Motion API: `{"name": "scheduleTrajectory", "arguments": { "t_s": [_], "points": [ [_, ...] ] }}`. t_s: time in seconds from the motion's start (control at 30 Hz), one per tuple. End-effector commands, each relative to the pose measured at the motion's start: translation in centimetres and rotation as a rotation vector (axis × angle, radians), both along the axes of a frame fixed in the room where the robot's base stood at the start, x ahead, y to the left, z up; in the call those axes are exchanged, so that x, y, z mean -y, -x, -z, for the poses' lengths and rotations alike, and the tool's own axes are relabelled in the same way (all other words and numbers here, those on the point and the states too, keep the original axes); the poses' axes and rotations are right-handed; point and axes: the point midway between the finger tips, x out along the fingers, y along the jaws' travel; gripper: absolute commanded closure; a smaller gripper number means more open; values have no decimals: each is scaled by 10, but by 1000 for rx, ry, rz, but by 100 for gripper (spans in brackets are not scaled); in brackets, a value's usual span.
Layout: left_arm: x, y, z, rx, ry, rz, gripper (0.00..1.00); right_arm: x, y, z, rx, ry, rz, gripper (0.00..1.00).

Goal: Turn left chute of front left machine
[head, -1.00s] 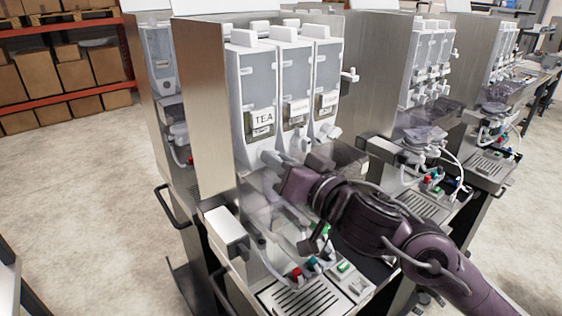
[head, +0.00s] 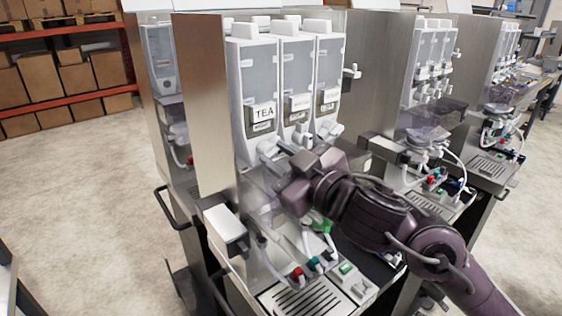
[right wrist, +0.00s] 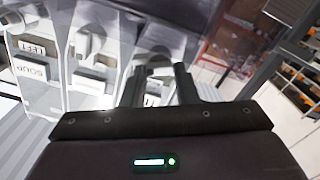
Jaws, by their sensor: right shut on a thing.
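The front left machine (head: 205,110) has three tall white canisters side by side. The left canister (head: 252,75) carries a TEA label, and its pale left chute (head: 268,150) sticks out at the bottom. My right gripper (head: 283,154) reaches in from the right and is shut on this chute; its body hides part of it. In the right wrist view the two dark fingers (right wrist: 158,88) stand either side of a grey part, with other canisters and labels to the left. My left gripper is not in view.
A drip tray (head: 308,298) with coloured knobs and a green button lies below the gripper. A flat metal side panel (head: 200,110) stands left of the canisters. Similar machines (head: 425,120) stand behind to the right. Shelves with boxes (head: 65,70) are far left, beyond open floor.

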Motion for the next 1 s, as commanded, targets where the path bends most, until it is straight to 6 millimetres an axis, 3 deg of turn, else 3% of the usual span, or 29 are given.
{"name": "scheduleTrajectory", "arguments": {
  "t_s": [1.0],
  "points": [
    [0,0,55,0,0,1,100,-2,1,6,547,756,0,96]
  ]
}}
